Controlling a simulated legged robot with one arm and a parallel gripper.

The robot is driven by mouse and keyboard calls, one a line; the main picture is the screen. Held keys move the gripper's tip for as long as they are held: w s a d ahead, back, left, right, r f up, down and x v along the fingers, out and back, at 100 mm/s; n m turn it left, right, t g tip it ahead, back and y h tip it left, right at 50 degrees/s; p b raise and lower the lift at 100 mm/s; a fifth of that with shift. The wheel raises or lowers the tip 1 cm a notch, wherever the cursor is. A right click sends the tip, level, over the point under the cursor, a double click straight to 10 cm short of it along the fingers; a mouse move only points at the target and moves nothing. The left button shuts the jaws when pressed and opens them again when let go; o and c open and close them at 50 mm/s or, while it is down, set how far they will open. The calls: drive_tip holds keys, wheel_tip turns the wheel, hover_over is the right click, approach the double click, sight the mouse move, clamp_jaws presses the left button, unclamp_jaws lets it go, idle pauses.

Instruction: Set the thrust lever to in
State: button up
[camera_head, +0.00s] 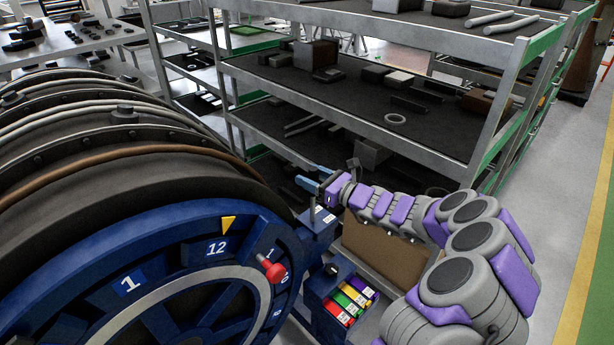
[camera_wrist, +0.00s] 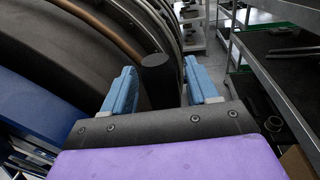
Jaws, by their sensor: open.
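My gripper (camera_head: 310,177) reaches over a blue housing (camera_head: 319,226) at the right side of the large turbofan (camera_head: 120,215). Its two light-blue fingers are open; they also show in the wrist view (camera_wrist: 159,68). A dark post with a flat round end, probably the thrust lever (camera_wrist: 157,61), appears between the fingers in the wrist view. I cannot tell whether either finger touches it. In the head view it cannot be made out clearly near the gripper, and its setting cannot be read.
A red-knobbed handle (camera_head: 270,268) sits on the blue numbered fan ring. A box with coloured labels and a black knob (camera_head: 331,269) stands below my gripper. Metal shelving (camera_head: 345,108) with loose parts is close behind. Clear floor (camera_head: 555,190) lies at the right.

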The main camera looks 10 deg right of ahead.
drive_tip(key=shift+x, duration=0.9)
drive_tip(key=shift+d, duration=0.25)
drive_tip(key=shift+c, duration=0.5)
drive_tip(key=shift+a, duration=0.15)
drive_tip(key=c, duration=0.5)
clamp_jaws()
